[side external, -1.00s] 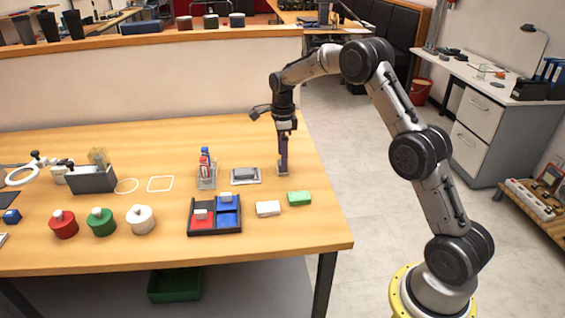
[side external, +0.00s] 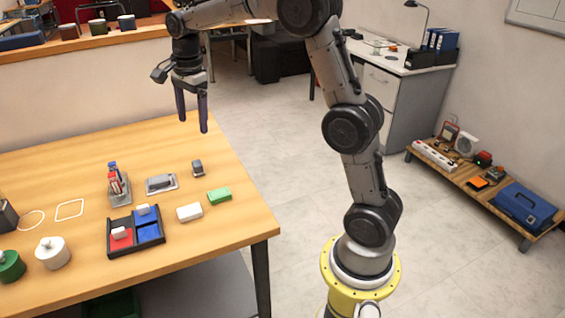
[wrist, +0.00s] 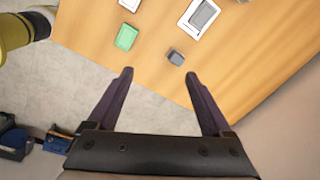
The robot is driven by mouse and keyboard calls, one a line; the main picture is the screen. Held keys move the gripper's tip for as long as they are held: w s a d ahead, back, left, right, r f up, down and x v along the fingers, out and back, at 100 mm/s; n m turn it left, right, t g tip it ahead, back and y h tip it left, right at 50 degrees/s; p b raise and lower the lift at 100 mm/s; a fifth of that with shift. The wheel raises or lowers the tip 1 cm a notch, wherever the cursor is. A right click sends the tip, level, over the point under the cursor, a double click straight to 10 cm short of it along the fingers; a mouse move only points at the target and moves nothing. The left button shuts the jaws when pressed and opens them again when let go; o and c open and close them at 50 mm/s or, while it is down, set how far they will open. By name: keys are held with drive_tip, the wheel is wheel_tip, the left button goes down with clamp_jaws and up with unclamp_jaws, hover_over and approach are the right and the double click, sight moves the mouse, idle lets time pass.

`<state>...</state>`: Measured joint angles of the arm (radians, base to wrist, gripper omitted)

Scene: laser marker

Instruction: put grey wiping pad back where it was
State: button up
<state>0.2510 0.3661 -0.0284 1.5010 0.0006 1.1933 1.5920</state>
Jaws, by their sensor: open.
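A small dark grey block (side external: 197,168) stands alone on the wooden table near its right edge; it also shows in the wrist view (wrist: 175,57). A flat grey pad (side external: 160,182) lies on a pale tray (side external: 174,186) to its left; the wrist view shows this pad too (wrist: 204,14). I cannot tell for sure which of the two is the wiping pad. My gripper (side external: 193,126) is open and empty, well above the table. Its fingers are apart in the wrist view (wrist: 158,74), with nothing between them.
A green block (side external: 219,196) and a white block (side external: 189,212) lie in front. A dark divided tray (side external: 122,253) holds red and blue parts. A clear holder (side external: 120,198) with upright items stands left of the pale tray. Bare table lies behind these.

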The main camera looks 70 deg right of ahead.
drive_tip(key=s+a+r+n+t, duration=0.2)
drive_tip(key=s+a+n, duration=0.4)
drive_tip(key=s, duration=0.4)
drive_tip(key=s+a+r+n+t, duration=0.1)
drive_tip(key=s+a+r+n, duration=0.25)
drive_tip(key=s+n, duration=0.55)
drive_tip(key=s+a+f+n, duration=0.1)
drive_tip(key=s+f+n, duration=0.1)
drive_tip(key=s, duration=0.3)
drive_tip(key=s+a+f+n+t, duration=0.1)
drive_tip(key=s+f+n, duration=0.2)
drive_tip(key=s+n, duration=0.1)
drive_tip(key=shift+s+f, duration=0.15)
drive_tip(key=shift+s, duration=0.25)
